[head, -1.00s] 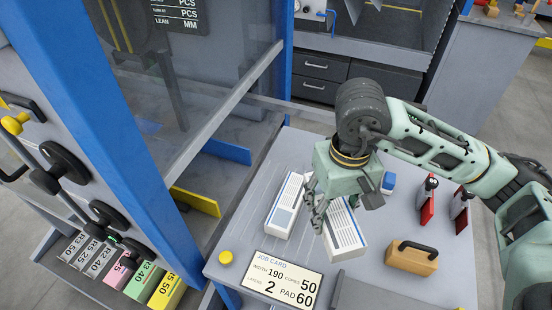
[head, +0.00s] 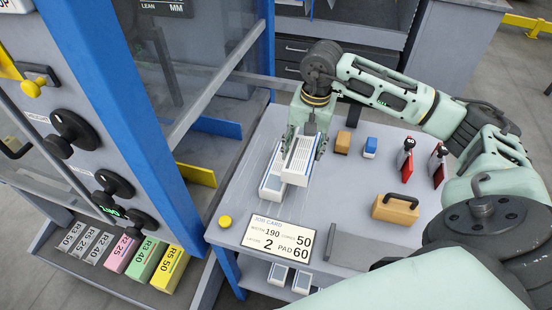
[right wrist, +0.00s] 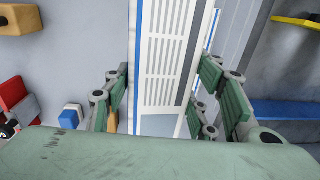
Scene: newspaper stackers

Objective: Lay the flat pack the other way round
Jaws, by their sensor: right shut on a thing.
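A flat pack (head: 300,155), white with printed lines, is between the fingers of my right gripper (head: 306,143) in the head view. The right gripper is shut on it from above, one finger on each long side. It also shows in the right wrist view (right wrist: 172,60), between the green finger pads. A second flat pack (head: 270,186) lies on the grey table (head: 345,200), partly covered by the held one; I cannot tell whether they touch. My left gripper is not in view.
A wooden block with a black handle (head: 396,208), red clamps (head: 438,168) and a blue-white block (head: 370,147) stand right. The blue frame post (head: 147,120) rises left.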

